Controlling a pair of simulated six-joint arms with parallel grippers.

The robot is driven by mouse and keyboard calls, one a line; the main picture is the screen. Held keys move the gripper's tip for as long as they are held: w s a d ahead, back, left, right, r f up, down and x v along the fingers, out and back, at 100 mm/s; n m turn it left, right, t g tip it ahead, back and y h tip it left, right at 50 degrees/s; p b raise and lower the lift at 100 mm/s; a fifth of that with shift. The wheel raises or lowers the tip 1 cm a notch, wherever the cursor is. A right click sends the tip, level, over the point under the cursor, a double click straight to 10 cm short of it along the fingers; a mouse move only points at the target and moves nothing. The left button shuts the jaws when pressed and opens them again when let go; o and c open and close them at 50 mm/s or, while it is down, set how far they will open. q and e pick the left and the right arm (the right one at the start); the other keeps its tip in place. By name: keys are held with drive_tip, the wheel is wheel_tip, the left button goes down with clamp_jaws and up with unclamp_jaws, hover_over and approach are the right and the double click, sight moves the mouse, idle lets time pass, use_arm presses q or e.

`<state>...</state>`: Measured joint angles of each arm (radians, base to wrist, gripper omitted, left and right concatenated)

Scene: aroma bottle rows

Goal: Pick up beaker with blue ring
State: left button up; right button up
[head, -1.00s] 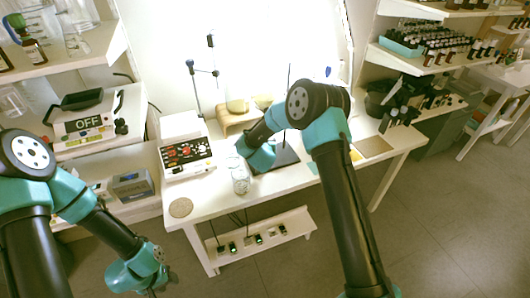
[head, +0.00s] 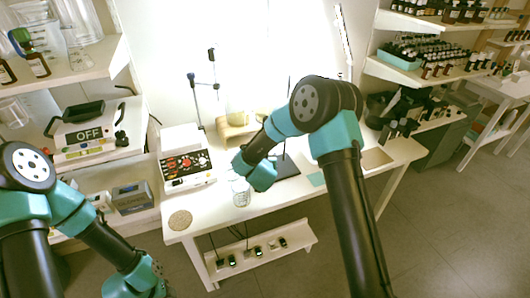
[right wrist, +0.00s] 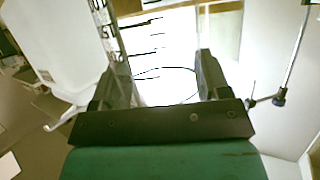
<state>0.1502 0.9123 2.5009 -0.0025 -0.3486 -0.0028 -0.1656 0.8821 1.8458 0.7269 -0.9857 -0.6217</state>
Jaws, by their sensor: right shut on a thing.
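A clear glass beaker (head: 241,192) with markings is at the front of the white table in the head view. My right gripper (head: 240,178) is at its upper part, shut on it. In the right wrist view the beaker (right wrist: 165,85) fills the space between the two dark fingers of the gripper (right wrist: 157,78), with its curved rim and dark graduation lines visible. The ring's colour cannot be made out. Whether the beaker touches the table is unclear. My left gripper (head: 150,288) is at the bottom edge of the head view, partly cut off, its fingers not clear.
A white device with knobs (head: 187,166) stands left of the beaker. A round cork mat (head: 180,220) lies at the front left corner of the table. The table front between mat and beaker is clear.

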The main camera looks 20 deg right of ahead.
drive_tip(key=s+a, duration=0.2)
drive_tip(key=s, duration=0.7)
drive_tip(key=shift+s+a+r, duration=0.15)
drive_tip(key=shift+a+r, duration=0.2)
drive_tip(key=shift+r, duration=0.1)
